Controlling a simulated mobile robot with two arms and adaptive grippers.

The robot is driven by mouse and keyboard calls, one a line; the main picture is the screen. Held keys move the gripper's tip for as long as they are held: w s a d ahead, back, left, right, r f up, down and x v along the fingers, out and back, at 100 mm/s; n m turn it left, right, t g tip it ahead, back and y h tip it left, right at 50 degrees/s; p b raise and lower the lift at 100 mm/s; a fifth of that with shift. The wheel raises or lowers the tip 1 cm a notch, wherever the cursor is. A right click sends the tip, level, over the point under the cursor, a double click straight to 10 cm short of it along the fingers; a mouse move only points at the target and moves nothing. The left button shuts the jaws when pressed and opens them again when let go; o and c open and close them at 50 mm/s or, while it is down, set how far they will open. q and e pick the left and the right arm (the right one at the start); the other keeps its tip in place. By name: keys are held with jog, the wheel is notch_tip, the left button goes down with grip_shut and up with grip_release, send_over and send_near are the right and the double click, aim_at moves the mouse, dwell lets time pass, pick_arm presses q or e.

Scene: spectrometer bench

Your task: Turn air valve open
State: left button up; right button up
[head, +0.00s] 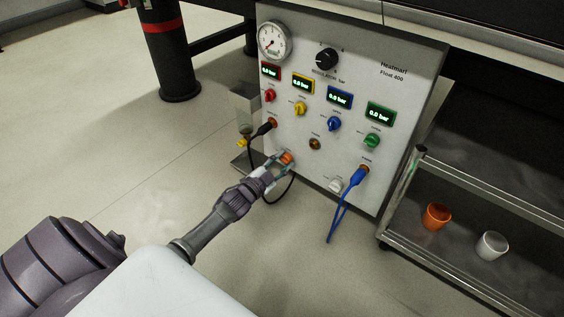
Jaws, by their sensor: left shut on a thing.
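A light grey control panel (352,85) stands upright in the middle of the head view. My left gripper (283,165) reaches it from the lower left and is shut on an orange knob (287,158) low on the panel's left side. The fingers partly hide the knob, so its exact turn angle cannot be told. The small labels are too blurred to read, so I cannot tell from print which knob is the air valve. My right gripper is not in view.
The panel has a round gauge (274,42), a black dial (326,59) and coloured knobs under displays, some reading 0.0 bar. A black cable (263,129) and a blue cable (345,196) hang from it. A metal cart (470,185) holding two cups stands right.

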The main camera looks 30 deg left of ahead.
pick_arm(q)
jog(key=m+b, duration=0.1)
jog(key=m, duration=1.5)
jog(key=shift+f+m, duration=0.1)
jog(key=shift+m, duration=0.3)
jog(key=shift+m+b, duration=0.3)
jog(key=o, duration=1.2)
jog(key=shift+c, duration=0.2)
jog(key=shift+s, duration=0.15)
jog(key=s, duration=1.1)
jog(key=shift+s+a, duration=0.4)
jog(key=shift+a, duration=0.05)
